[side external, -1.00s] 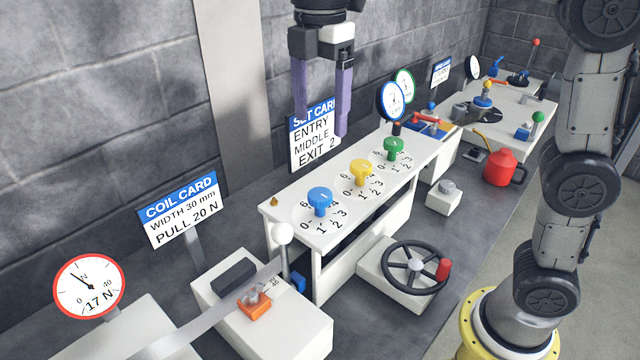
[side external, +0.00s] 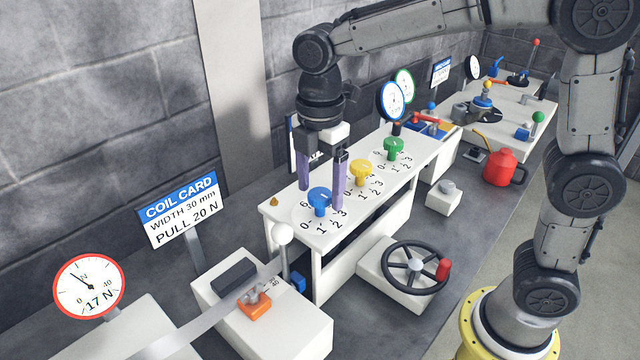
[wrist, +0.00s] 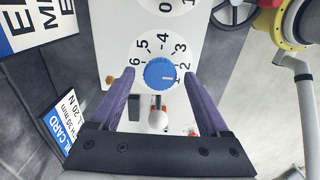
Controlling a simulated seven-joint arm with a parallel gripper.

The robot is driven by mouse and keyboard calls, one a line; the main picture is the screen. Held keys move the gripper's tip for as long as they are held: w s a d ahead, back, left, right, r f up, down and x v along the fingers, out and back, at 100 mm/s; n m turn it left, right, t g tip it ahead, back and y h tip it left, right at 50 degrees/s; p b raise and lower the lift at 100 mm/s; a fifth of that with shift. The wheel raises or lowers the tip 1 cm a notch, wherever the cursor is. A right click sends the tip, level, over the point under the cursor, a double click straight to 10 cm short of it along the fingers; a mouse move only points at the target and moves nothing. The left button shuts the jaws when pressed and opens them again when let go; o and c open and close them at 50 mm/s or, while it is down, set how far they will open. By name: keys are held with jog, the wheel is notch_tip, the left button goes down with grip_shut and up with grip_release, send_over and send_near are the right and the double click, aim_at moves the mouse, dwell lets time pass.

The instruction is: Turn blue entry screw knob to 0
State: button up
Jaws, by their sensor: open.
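The blue knob (side external: 320,198) stands on the near end of the white rack top, on a white dial numbered 0 to 6. My gripper (side external: 321,196) is open, with one purple finger on each side of the blue knob. In the wrist view my gripper (wrist: 159,75) straddles the knob with a gap on both sides. I cannot tell exactly how low the fingertips are.
A yellow knob (side external: 360,172) and a green knob (side external: 393,148) stand farther along the rack top. A white ball lever (side external: 283,236) rises in front of the rack. A black handwheel (side external: 415,268) is at the right. The coil card (side external: 181,208) stands left.

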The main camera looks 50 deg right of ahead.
grip_shut()
dwell(0.5)
jog(key=shift+m, duration=0.3)
jog(key=m, duration=0.3)
jog(key=shift+m, duration=0.3)
jog(key=m, duration=0.4)
jog(key=shift+m, duration=0.3)
jog(key=m, duration=0.4)
jog(key=shift+m, duration=2.5)
